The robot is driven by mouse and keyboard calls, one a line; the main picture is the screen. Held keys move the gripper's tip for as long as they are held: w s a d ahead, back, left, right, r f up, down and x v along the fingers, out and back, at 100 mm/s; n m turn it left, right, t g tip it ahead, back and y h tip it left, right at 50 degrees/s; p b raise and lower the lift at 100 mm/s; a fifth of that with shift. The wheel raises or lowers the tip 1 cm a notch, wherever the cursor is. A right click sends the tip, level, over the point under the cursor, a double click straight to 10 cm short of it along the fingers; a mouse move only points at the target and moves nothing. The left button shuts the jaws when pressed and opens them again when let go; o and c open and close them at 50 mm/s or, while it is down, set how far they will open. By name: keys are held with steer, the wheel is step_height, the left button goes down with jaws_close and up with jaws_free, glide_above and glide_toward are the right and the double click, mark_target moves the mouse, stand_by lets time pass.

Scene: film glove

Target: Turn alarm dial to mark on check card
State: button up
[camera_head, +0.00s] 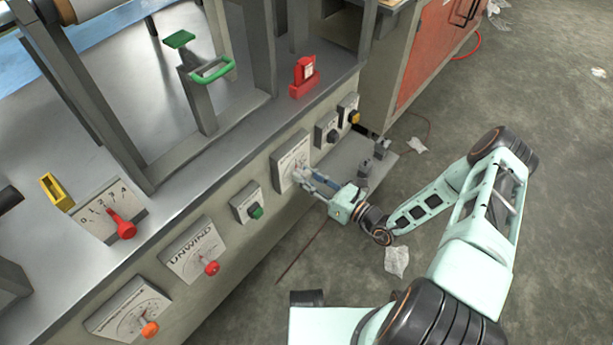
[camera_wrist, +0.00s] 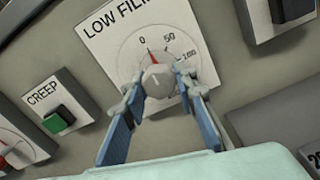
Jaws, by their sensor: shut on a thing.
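The alarm dial is a round pale grey knob (camera_wrist: 158,82) on a white plate lettered "LOW FIL…" (camera_wrist: 112,20), the rest cut off. Its scale shows 0, 50 and 100, and a red pointer stands between 0 and 50, nearer 0. My gripper (camera_wrist: 160,86) is shut on the knob, one blue-padded finger on each side. In the head view my gripper (camera_head: 302,178) reaches the dial plate (camera_head: 287,158) on the machine's front.
A green CREEP button (camera_wrist: 57,121) is left of the dial. A black knob (camera_head: 333,135) and a yellow knob (camera_head: 354,117) are to its right. A low shelf (camera_head: 345,150) with grey blocks juts out close to my gripper. Paper scraps (camera_head: 396,261) lie on the floor.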

steer(key=shift+m, duration=0.3)
steer(key=m, duration=0.4)
steer(key=shift+s+a+m, duration=0.1)
steer(key=shift+s+m, duration=0.05)
steer(key=shift+m, duration=1.95)
steer(key=o, duration=1.2)
steer(key=shift+c, duration=0.2)
steer(key=v, duration=1.2)
